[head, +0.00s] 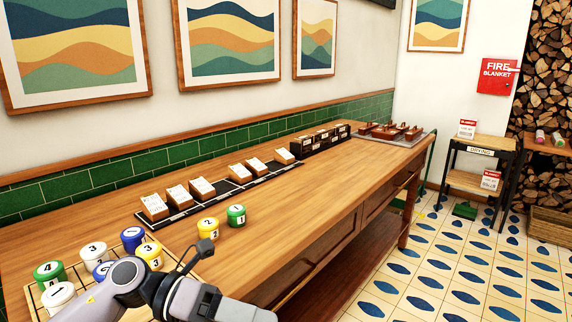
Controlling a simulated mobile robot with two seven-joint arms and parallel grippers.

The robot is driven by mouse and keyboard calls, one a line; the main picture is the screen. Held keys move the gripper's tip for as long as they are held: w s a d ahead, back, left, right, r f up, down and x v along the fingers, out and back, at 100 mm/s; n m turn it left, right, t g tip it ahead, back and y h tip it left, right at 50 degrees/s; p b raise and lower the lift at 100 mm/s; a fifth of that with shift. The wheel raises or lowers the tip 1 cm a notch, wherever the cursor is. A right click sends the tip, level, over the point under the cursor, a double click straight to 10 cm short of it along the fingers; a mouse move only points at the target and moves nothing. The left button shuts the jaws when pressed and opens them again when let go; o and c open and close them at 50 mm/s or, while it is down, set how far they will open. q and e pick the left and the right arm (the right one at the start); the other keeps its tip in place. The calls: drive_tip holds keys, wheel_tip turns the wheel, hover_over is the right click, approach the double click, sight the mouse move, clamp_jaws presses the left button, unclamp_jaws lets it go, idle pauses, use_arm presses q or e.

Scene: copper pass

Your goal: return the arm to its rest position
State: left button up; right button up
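One arm of mine, which I take to be the left, comes in at the bottom left of the head view. It bends over the near end of the wooden counter (330,185). Its grey and black wrist end, with my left gripper (205,297), points toward the lower right. A small black part stands up from it. I cannot make out the fingertips, and nothing held shows. My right gripper is not in view.
A yellow pot (208,228) and a green pot (236,215) stand just beyond.

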use_arm(q)
drive_tip(key=w+a+f+n+t+y+p, duration=0.1)
drive_tip(key=a+f+n+t+y, duration=0.4)
drive_tip(key=n+t, duration=0.85)
drive_tip(key=w+a+f+n+t+y+p, duration=0.15)
drive_tip(key=a+f+n+t, duration=0.4)
drive_tip(key=n, duration=1.45)
drive_tip(key=s+a+f+n+g+y, duration=0.2)
drive_tip(key=s+f+n+y, duration=0.1)
drive_tip(key=s+f, duration=0.4)
drive_tip(key=s+a+f+n+g+y, duration=0.3)
drive_tip(key=s+f, duration=0.4)
drive_tip(key=f, duration=0.4)
drive_tip(key=shift+a+n+y, duration=0.35)
drive_tip(key=shift+n+y, duration=0.1)
drive_tip(key=shift+n, duration=0.8)
drive_tip(key=shift+w, duration=0.1)
